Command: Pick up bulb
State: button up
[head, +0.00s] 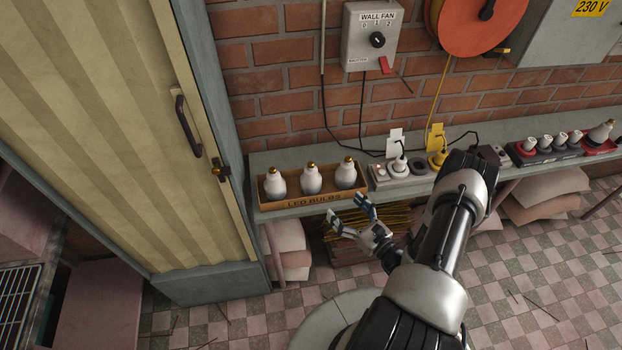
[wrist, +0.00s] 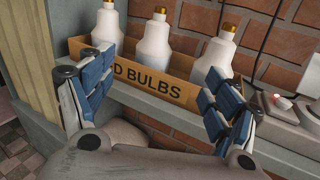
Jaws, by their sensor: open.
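Three white LED bulbs with brass-coloured caps stand upright in a cardboard box (head: 300,203) marked LED BULBS, on a grey shelf. They are the left bulb (head: 274,184), the middle bulb (head: 311,180) and the right bulb (head: 346,174). The wrist view shows the left bulb (wrist: 106,32), middle bulb (wrist: 153,48) and right bulb (wrist: 214,58) beyond my fingers. My gripper (head: 350,215) is open and empty, in front of the box and apart from the bulbs. In the wrist view its blue-padded fingers (wrist: 160,95) frame the box front (wrist: 150,84). The bulbs' lower parts are hidden by the box wall.
The grey shelf (head: 262,206) runs along a brick wall. A power strip (head: 385,175) with plugs sits right of the box. A red tray (head: 598,147) and small bulbs (head: 546,143) stand farther right. A yellow door (head: 110,130) with a handle is at left.

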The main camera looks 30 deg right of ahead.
aim_at(316, 179)
jog(key=w, duration=0.3)
jog(key=w+a+b, duration=0.1)
jog(key=w, duration=0.3)
jog(key=w+a, duration=0.1)
jog(key=w, duration=0.3)
jog(key=shift+w, duration=0.15)
jog(key=w, duration=0.2)
jog(key=w+a+b, duration=0.1)
jog(key=w, duration=0.2)
jog(key=shift+a+b, duration=0.2)
jog(key=shift+b, duration=0.1)
jog(key=shift+r, duration=0.1)
jog(key=shift+c, duration=0.5)
jog(key=c, duration=0.9)
jog(key=shift+r, duration=0.1)
notch_tip(316, 179, up, 20)
jog(key=p, duration=0.5)
